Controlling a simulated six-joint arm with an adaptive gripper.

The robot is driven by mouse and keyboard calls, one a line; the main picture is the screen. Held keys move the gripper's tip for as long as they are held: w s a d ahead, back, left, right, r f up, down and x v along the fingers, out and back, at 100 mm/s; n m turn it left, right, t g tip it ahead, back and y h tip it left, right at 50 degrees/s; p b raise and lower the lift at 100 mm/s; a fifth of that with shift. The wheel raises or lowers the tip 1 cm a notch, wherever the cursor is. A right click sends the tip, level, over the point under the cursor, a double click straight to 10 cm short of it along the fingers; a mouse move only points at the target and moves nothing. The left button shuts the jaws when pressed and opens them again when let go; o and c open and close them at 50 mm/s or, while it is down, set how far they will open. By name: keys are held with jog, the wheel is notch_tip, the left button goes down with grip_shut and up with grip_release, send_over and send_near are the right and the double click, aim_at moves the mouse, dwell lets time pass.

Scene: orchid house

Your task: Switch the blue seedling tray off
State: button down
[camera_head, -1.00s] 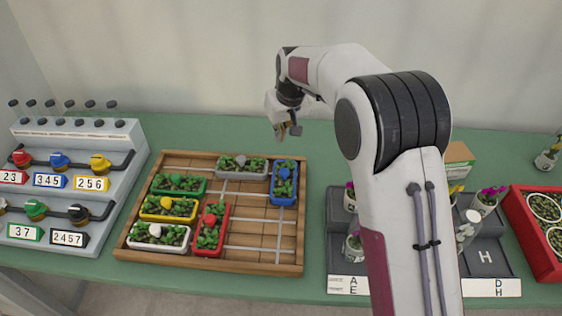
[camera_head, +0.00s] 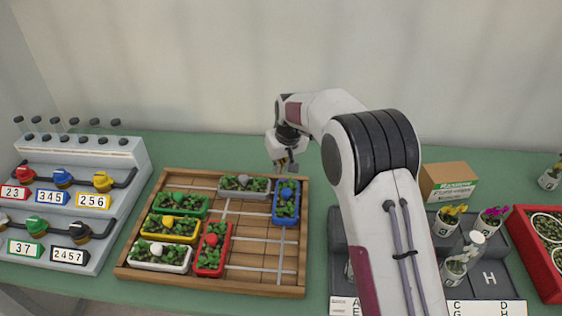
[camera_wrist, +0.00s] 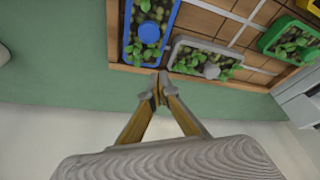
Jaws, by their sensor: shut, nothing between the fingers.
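The blue seedling tray (camera_head: 286,203) stands in the far right corner of the wooden frame (camera_head: 208,282), with green seedlings and a round blue knob (camera_head: 287,193) on top. In the wrist view the blue tray (camera_wrist: 128,50) is at upper left, its blue knob (camera_wrist: 149,32) facing the camera. My gripper (camera_head: 287,167) is just beyond the tray's far end, above the bench. In the wrist view my gripper's fingertips (camera_wrist: 157,83) meet and are empty, near the tray's end and apart from the knob.
A grey tray (camera_head: 244,187) stands left of the blue one, with green (camera_head: 181,205), yellow (camera_head: 171,228), white (camera_head: 160,256) and red (camera_head: 212,249) trays nearby. A valve rack (camera_head: 105,160) with number labels is at left. Potted plants and a cardboard box (camera_head: 447,181) are at right.

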aim_at(281, 190)
jog(key=x, duration=0.2)
jog(key=shift+w+f, duration=0.1)
jog(key=shift+f, duration=0.2)
jog(key=shift+s+d+f, duration=0.15)
jog(key=shift+s+d, duration=0.3)
jog(key=shift+s, duration=0.45)
jog(key=shift+s+d+f, duration=0.1)
jog(key=shift+s+d, duration=0.35)
jog(key=shift+s, duration=0.4)
jog(key=shift+s, duration=0.15)
jog(key=s, duration=1.8)
jog(key=shift+s, duration=0.2)
jog(key=shift+s+f, duration=0.1)
